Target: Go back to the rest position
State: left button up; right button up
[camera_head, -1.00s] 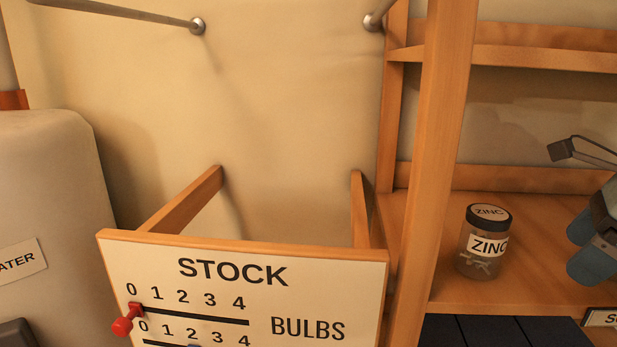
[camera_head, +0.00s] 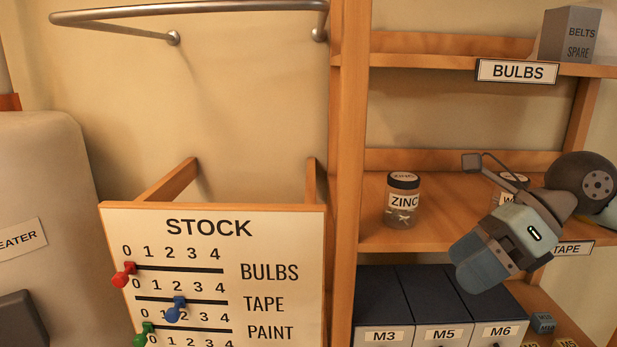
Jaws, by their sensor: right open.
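My right gripper (camera_head: 472,268) is in the camera_head view at the right, in front of the wooden shelf unit. It is grey and blue, tilted down to the left, open, and I see nothing between its fingers. It is in front of the middle shelf's edge and above the M5 and M6 bins in the picture. Its arm comes in from the right edge. It partly hides a second jar (camera_head: 509,183) behind it. My left gripper is not in view.
A stock board (camera_head: 215,270) with coloured sliders stands at lower left. The zinc jar (camera_head: 403,203) stands on the middle shelf (camera_head: 385,233). Dark labelled bins (camera_head: 384,300) are below. A belts box (camera_head: 571,35) is on the upper shelf. A grey heater (camera_head: 45,180) is at far left.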

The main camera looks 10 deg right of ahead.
jog(key=w+a+r+m+t+y, duration=0.1)
jog(key=a+r+m+t+y, duration=0.15)
jog(key=a+m+y, duration=0.6)
jog(key=w+d+f+m+t+h, duration=0.3)
jog(key=f+m+t+h, duration=0.45)
jog(key=m, duration=0.65)
jog(key=w+d+f+m+t+h, duration=0.25)
jog(key=f+m+t+h, duration=0.5)
jog(key=m, duration=0.55)
jog(key=s+f+m+g+h, duration=0.2)
jog(key=s+f+m+g, duration=0.6)
jog(key=s+f+g, duration=1.15)
pick_arm(q)
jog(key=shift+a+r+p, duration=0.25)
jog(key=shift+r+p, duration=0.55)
jog(key=shift+p, duration=0.15)
pick_arm(e)
jog(key=w+a+f+t+y, duration=0.1)
jog(key=w+a+f+t, duration=0.1)
jog(key=f+t, duration=0.3)
jog(key=w+a+f+t+y, duration=0.1)
jog(key=a+f+t, duration=0.3)
jog(key=f, duration=0.7)
jog(key=shift+w+a+f+n+t+y, duration=0.15)
jog(key=shift+w+f+n+t+y, duration=0.25)
jog(key=shift+w+t, duration=0.3)
